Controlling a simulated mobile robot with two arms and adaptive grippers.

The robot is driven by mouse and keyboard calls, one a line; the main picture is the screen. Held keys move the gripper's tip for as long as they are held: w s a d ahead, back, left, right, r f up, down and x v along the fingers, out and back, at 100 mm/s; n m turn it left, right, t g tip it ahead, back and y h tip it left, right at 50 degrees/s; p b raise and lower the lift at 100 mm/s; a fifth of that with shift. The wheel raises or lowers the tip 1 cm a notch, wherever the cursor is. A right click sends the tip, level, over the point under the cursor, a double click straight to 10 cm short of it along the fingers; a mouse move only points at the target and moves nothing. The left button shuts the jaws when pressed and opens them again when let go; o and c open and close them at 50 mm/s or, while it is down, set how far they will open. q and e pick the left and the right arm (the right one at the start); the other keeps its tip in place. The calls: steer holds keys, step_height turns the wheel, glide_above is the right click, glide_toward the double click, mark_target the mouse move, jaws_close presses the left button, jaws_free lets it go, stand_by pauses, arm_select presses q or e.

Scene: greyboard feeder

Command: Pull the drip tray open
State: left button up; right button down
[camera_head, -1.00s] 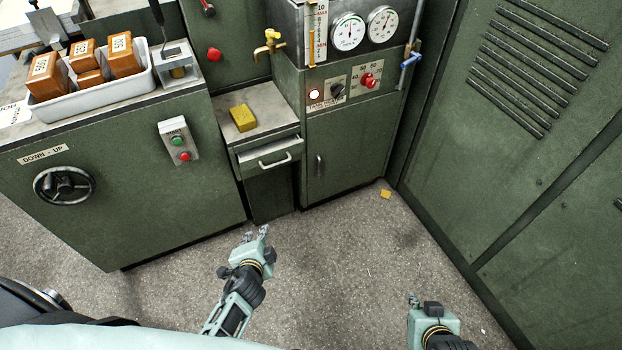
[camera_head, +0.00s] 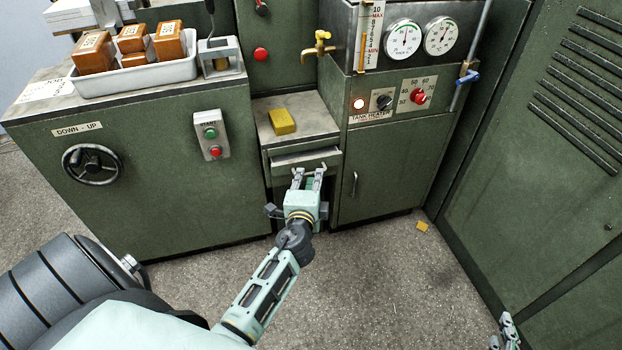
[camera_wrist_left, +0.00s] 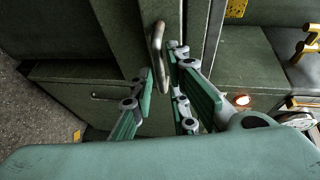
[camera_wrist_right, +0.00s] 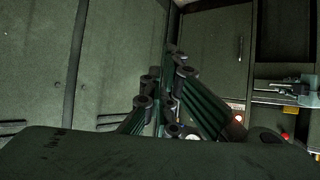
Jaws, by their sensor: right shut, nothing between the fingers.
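The drip tray (camera_head: 287,162) is a green-fronted drawer under a small metal-topped shelf, with a narrow strip of its inside showing. Its pale bar handle shows in the left wrist view (camera_wrist_left: 157,45), in front of my left gripper. My left gripper (camera_head: 308,174) is at the tray front, with its fingers apart, one to each side of the handle. The gripper partly hides the handle in the head view. I cannot tell whether the fingers touch it. My right gripper (camera_head: 508,333) is shut and empty, low at the right edge, over the floor.
A yellow block (camera_head: 282,122) lies on the shelf above the tray. A cabinet with gauges and a tank heater panel (camera_head: 390,102) stands to the right. A machine with a handwheel (camera_head: 92,164) is at left. A yellow scrap (camera_head: 422,226) lies on the open floor.

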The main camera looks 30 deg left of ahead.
arm_select(q)
steer(key=shift+w+a+f, duration=0.15)
steer(key=shift+w+a, duration=0.2)
steer(key=shift+w, duration=0.25)
jaws_close()
